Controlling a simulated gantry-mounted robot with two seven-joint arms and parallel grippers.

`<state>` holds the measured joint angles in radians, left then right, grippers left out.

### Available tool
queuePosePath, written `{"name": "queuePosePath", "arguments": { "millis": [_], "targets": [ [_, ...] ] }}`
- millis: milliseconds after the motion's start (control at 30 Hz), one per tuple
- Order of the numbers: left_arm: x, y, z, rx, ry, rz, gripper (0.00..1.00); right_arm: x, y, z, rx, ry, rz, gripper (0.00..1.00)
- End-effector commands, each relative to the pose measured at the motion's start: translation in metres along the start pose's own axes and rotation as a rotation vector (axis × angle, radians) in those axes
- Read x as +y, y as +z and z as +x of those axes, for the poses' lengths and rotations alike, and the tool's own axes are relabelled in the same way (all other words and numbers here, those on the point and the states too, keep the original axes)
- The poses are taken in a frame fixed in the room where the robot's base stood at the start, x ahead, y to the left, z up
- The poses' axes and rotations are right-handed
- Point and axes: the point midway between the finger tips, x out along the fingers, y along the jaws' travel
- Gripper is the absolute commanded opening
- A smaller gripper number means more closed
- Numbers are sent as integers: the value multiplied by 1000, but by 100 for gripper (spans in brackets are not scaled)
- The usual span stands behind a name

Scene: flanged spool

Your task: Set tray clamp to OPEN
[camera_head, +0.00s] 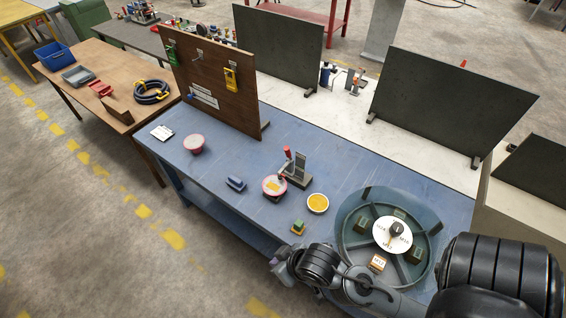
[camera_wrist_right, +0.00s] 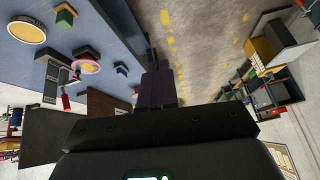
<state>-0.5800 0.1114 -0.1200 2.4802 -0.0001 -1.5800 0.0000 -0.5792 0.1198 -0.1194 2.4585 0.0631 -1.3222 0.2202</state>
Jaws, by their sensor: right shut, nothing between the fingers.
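A toggle clamp (camera_head: 296,171) with a red-tipped handle stands on the blue bench (camera_head: 330,160). Its handle looks roughly upright in the head view. Its arm reaches toward a round red-rimmed tray (camera_head: 273,187); whether it presses on it I cannot tell. The clamp also shows at the left of the right wrist view (camera_wrist_right: 52,80), beside the red-rimmed tray (camera_wrist_right: 86,64). My right gripper (camera_head: 273,262) is near the front edge of the bench, well apart from the clamp. Its fingers (camera_wrist_right: 157,70) are shut and empty. My left gripper is not in view.
A yellow round dish (camera_head: 318,203), a green block (camera_head: 298,227), a blue block (camera_head: 236,184) and a second red-rimmed bowl (camera_head: 194,144) lie near the clamp. A large round divided tray with a dial (camera_head: 393,234) stands at the right. A brown upright board (camera_head: 217,90) stands behind.

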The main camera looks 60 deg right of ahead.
Motion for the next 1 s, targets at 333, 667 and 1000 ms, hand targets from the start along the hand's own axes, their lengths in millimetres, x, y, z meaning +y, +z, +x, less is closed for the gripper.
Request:
{"name": "queuePosePath", "arguments": {
  "millis": [333,667,1000],
  "targets": [
    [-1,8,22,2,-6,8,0,85,-55,75,500,54,609,0],
    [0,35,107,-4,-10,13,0,213,-86,138,1175,123,1022,0],
    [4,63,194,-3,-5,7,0,273,-78,184,1668,187,1153,0]
  ]
}}
